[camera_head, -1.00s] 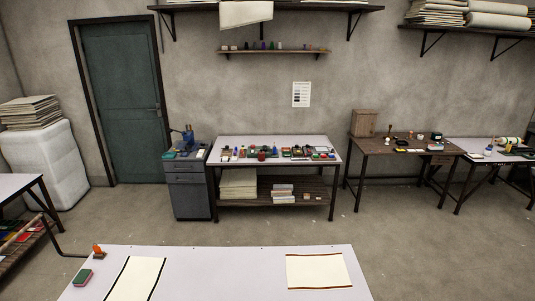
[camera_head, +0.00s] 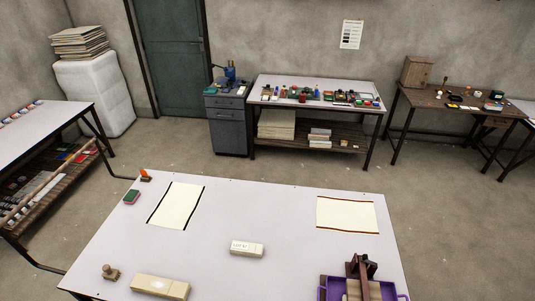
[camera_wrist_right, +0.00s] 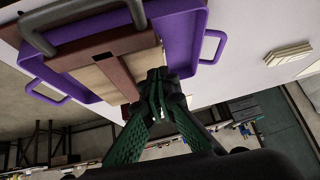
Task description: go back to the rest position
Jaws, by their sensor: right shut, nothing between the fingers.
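My right gripper (camera_wrist_right: 157,88) shows in the right wrist view. Its green fingers are shut with nothing between them. The fingertips appear close to a purple tray (camera_wrist_right: 187,30) with a brown wooden piece in it; whether they touch it I cannot tell. In the head view the purple tray (camera_head: 325,287) is at the lower right edge of the white table. Neither gripper shows in the head view. Two cream cloths lie flat on the table: one with black edges (camera_head: 176,206) at the left, one with brown edges (camera_head: 347,214) at the right.
The white table (camera_head: 250,205) also holds a small labelled block (camera_head: 246,249), a cream box (camera_head: 160,287), a wooden stamp (camera_head: 111,272), an orange-handled stamp (camera_head: 146,176) and a green pad (camera_head: 132,198). Bare tabletop lies between the cloths. A workbench (camera_head: 316,91) stands behind, across open floor.

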